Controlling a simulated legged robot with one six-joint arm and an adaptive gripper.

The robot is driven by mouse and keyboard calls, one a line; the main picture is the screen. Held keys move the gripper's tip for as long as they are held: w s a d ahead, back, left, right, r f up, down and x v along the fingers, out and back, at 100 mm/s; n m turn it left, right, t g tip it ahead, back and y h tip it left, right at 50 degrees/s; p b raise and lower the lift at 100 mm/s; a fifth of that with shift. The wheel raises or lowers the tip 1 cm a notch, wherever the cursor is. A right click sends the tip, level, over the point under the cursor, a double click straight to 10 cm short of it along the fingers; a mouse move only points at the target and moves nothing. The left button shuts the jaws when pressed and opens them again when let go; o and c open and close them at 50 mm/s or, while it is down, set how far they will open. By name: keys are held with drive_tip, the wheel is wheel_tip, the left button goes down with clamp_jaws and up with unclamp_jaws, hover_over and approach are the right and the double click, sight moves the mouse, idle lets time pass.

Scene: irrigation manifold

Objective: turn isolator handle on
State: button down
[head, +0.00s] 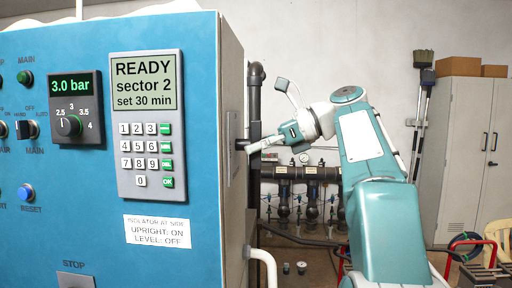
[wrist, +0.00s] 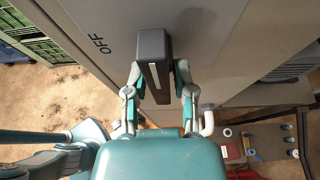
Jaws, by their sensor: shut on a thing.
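The isolator handle (wrist: 152,50) is a dark grey bar with a pale stripe on the side panel of the blue control cabinet (head: 205,150). In the wrist view my gripper (wrist: 160,80) has one finger on each side of the handle and is shut on it. The printed word OFF (wrist: 100,43) is on the panel to the left of the handle. In the head view my gripper (head: 248,147) reaches the cabinet's side from the right; the handle is mostly hidden there. A label (head: 158,231) reads upright on, level off.
The cabinet front has a keypad (head: 146,155), a display reading READY (head: 143,80) and a pressure dial (head: 68,126). Pipes and valves (head: 305,175) stand behind my arm. A grey locker (head: 462,150) stands at the right. A white pipe (wrist: 208,122) juts out near my gripper.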

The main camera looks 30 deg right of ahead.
drive_tip(key=shift+r, duration=0.15)
drive_tip(key=c, duration=0.6)
unclamp_jaws()
drive_tip(key=shift+w, duration=0.1)
drive_tip(key=shift+d, duration=0.15)
drive_tip(key=v, duration=0.7)
drive_tip(key=shift+d, duration=0.15)
